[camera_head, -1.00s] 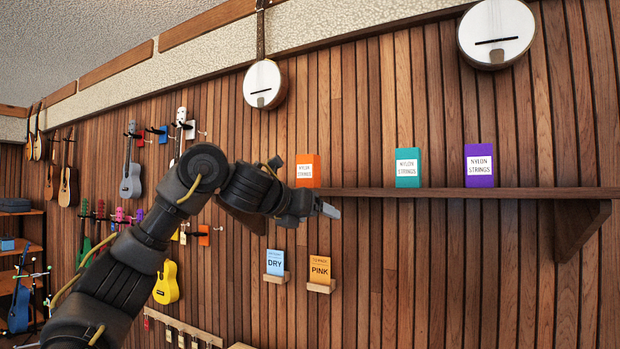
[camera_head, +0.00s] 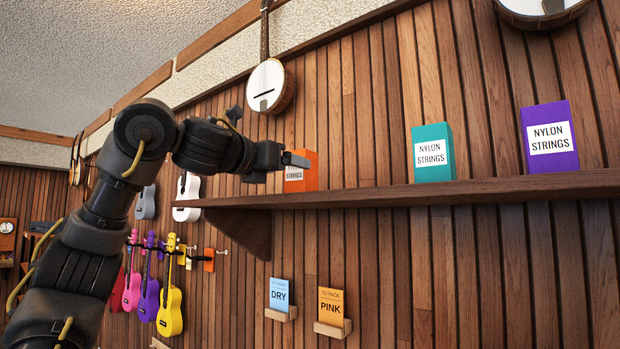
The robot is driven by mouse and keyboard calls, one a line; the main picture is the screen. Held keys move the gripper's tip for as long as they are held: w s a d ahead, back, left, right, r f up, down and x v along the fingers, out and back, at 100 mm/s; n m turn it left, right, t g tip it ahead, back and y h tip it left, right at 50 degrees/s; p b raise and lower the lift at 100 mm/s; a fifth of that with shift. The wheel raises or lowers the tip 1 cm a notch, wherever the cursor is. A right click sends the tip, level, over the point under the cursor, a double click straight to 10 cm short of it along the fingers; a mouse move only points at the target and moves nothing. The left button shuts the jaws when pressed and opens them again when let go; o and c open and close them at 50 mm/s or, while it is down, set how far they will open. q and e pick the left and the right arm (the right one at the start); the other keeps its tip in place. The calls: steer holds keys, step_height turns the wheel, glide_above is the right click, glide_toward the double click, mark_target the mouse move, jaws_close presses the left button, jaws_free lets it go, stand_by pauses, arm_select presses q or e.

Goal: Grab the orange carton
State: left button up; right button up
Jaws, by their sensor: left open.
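The orange carton (camera_head: 308,180) stands upright on the left part of the wall shelf, with a white label on its front. My left gripper (camera_head: 297,160) is open at the carton's upper left and hides part of its front and top. I cannot tell whether a finger touches the carton. My right gripper is not in view.
The wooden shelf (camera_head: 420,194) also bears a teal carton (camera_head: 432,153) and a purple carton (camera_head: 549,137) to the right, with free gaps between. A banjo (camera_head: 268,88) hangs above. Small packs marked DRY (camera_head: 279,295) and PINK (camera_head: 331,307) sit on holders below.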

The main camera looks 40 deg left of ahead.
mark_target(294, 168)
arm_select(q)
steer(key=shift+w+a+r+p, duration=0.15)
steer(key=shift+w+a+p, duration=0.2)
steer(key=shift+w+p, duration=0.1)
steer(key=w, duration=0.1)
steer(key=w+a+p, duration=0.1)
steer(key=w, duration=0.1)
steer(key=shift+w, duration=0.25)
steer(key=shift+w+d, duration=0.15)
steer(key=shift+w, duration=0.1)
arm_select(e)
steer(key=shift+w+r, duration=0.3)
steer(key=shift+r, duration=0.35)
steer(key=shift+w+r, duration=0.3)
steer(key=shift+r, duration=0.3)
arm_select(q)
steer(key=w+p, duration=0.3)
steer(key=w, duration=0.1)
steer(key=shift+w+r, duration=0.15)
steer(key=shift+w, duration=0.5)
steer(key=shift+s, duration=0.1)
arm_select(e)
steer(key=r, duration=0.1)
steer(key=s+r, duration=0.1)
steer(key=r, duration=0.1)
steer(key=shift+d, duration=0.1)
